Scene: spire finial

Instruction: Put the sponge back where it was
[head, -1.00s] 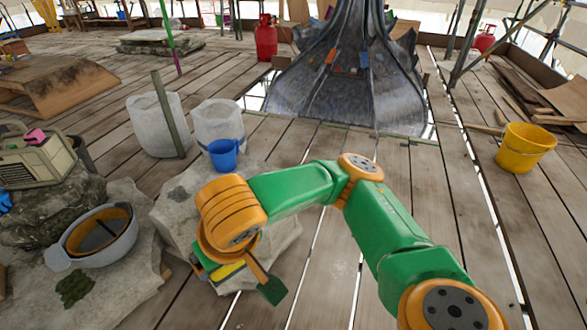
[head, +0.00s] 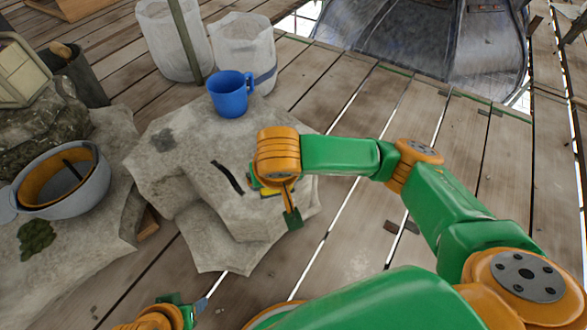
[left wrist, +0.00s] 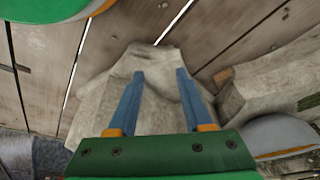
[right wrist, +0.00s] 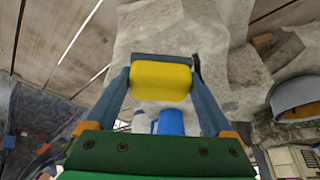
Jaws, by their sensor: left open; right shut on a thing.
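The sponge (right wrist: 161,80), yellow with a dark green layer, is between the fingers of my right gripper (right wrist: 162,72) in the right wrist view. In the head view only a yellow sliver of the sponge (head: 270,193) shows under my right gripper, above the pale stone block (head: 185,165). I cannot tell whether the sponge touches the stone. My left gripper (left wrist: 160,72) is open and empty, its fingers pointing toward the stone in the left wrist view. In the head view it is partly visible at the bottom edge.
A blue mug (head: 231,96) stands at the stone's back edge, with a dark thin strip (head: 227,177) lying nearer. Whitish translucent containers (head: 243,50) stand behind. A grey bowl (head: 88,190) with an orange inside sits left on another stone.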

